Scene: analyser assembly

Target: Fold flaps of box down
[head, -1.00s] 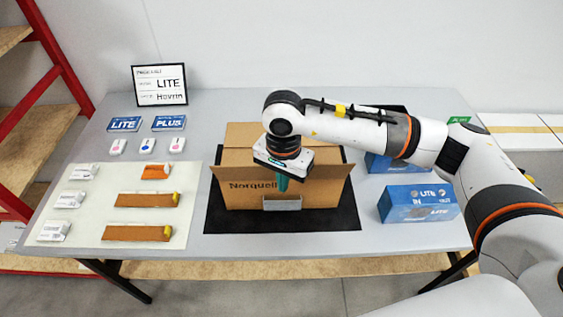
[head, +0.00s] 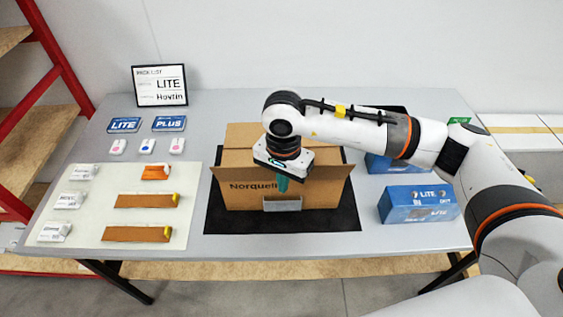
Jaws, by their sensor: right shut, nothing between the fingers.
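The brown cardboard box (head: 240,198) stands on a black mat (head: 345,219) in the middle of the table, with "Norquell" printed on its front. A back flap (head: 243,134) shows behind the arm, and small side flaps stick out at the left (head: 216,175) and right (head: 346,172). My right gripper (head: 283,186) is shut and empty, pointing down at the front of the box near its top edge. Whether it touches the box, I cannot tell. A grey bracket-like piece (head: 282,204) sits low on the box front. The arm hides much of the box top. My left gripper is not in view.
Blue boxes (head: 417,206) stand to the right of the mat. On the left, a pale sheet (head: 100,210) holds orange-brown pieces and white packets. Blue cards (head: 125,124), small white items and a framed sign (head: 160,86) are behind. The table's front strip is clear.

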